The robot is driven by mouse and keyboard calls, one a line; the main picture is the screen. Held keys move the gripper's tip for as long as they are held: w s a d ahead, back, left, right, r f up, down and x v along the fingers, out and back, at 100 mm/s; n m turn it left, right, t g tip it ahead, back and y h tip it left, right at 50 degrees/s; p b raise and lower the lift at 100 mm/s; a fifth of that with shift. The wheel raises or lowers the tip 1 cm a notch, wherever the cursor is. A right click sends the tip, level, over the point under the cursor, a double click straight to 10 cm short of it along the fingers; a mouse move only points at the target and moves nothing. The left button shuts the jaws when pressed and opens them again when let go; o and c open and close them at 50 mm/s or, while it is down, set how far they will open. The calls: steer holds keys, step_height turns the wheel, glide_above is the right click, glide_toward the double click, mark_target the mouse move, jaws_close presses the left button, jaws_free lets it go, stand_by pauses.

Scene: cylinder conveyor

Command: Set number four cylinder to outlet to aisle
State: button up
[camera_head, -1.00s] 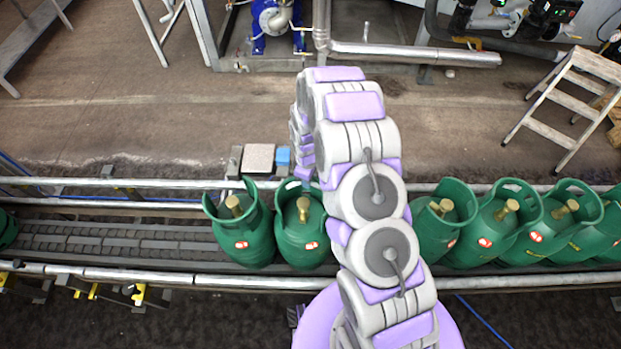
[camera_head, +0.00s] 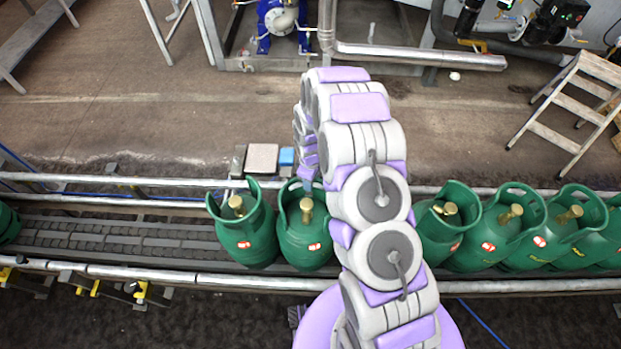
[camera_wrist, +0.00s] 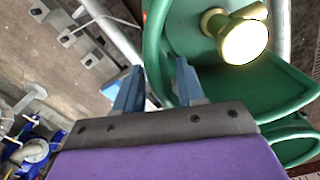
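Green gas cylinders with brass valves and upright collars stand in a row on the conveyor (camera_head: 110,243). Two stand left of my arm: one (camera_head: 243,240) and, close beside it, another (camera_head: 304,245). Several more (camera_head: 440,235) stand to the right. I cannot read a number on any, so I cannot tell which is number four. My gripper (camera_wrist: 155,85) has two blue fingers set apart, at the collar of a cylinder (camera_wrist: 285,95). The collar's edge shows between the fingers; contact is unclear. In the head view my arm mostly hides the gripper.
Metal rails (camera_head: 130,275) run along both sides of the conveyor. Another cylinder (camera_head: 8,222) is at the far left, with bare belt before it. A grey box (camera_head: 262,158) and a blue block (camera_head: 287,156) sit behind the far rail. A stepladder (camera_head: 565,110) stands at upper right.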

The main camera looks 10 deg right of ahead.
step_height(320, 180, up, 17)
steer(key=p, duration=0.2)
stand_by(0.7)
steer(key=s+d+r+m, duration=0.3)
steer(key=s+r+m, duration=0.2)
steer(key=s+r, duration=1.1)
steer(key=s+d+r+m+g, duration=0.1)
steer(key=s+r+m, duration=0.1)
steer(key=s, duration=0.8)
steer(key=s+r+m, duration=0.2)
steer(key=s+m, duration=0.2)
steer(key=s, duration=0.7)
steer(key=shift+d+r+g+b, duration=0.3)
steer(key=shift+d+r+g, duration=0.1)
steer(key=shift+s, duration=0.1)
